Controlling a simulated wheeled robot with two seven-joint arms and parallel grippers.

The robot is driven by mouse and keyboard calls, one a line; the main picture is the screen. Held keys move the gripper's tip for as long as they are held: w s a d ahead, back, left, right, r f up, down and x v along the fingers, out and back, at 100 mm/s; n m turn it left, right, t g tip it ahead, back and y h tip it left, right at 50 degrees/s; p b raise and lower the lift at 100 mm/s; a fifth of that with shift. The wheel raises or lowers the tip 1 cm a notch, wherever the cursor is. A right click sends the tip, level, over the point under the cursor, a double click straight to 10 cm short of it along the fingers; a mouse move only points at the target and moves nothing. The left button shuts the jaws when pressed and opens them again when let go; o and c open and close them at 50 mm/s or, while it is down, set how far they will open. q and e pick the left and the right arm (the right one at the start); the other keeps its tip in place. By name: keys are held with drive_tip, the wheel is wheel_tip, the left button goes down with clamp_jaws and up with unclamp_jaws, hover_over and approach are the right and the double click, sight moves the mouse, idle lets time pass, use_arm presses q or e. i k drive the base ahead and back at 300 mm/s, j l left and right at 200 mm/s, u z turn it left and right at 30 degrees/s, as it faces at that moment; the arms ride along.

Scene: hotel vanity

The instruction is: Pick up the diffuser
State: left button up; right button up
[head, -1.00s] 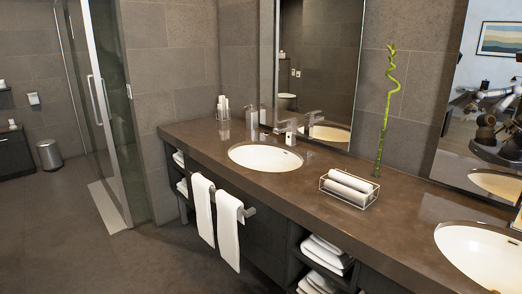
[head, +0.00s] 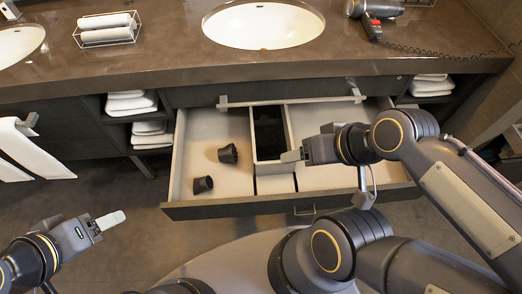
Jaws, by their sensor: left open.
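Two small black flared pieces lie in the left compartment of an open drawer (head: 215,125): a farther one (head: 228,153) and a nearer one (head: 203,185). Either could be the diffuser; I cannot tell which. My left gripper (head: 110,221) is open and empty, low at the left, outside the drawer and left of both pieces. My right gripper (head: 292,156) is over the drawer's middle, to the right of the pieces and apart from them. Its jaw gap does not show clearly, and I see nothing held in it.
A hair dryer (head: 378,10) with a coiled cord rests on the brown counter (head: 160,55), right of a sink (head: 263,24). A rack of rolled towels (head: 107,28) stands left. Folded towels fill the side shelves (head: 132,103). The drawer juts out in front of me.

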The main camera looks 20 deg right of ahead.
sight(227, 153)
drive_tip(key=z, duration=0.35)
drive_tip(key=i+j+z, duration=0.1)
drive_tip(key=j, duration=0.4)
drive_tip(key=i+j+z, duration=0.1)
drive_tip(key=j, duration=0.4)
drive_tip(key=i+j, duration=0.1)
drive_tip(key=j, duration=0.4)
drive_tip(key=i+j+z, duration=0.15)
drive_tip(key=j, duration=0.35)
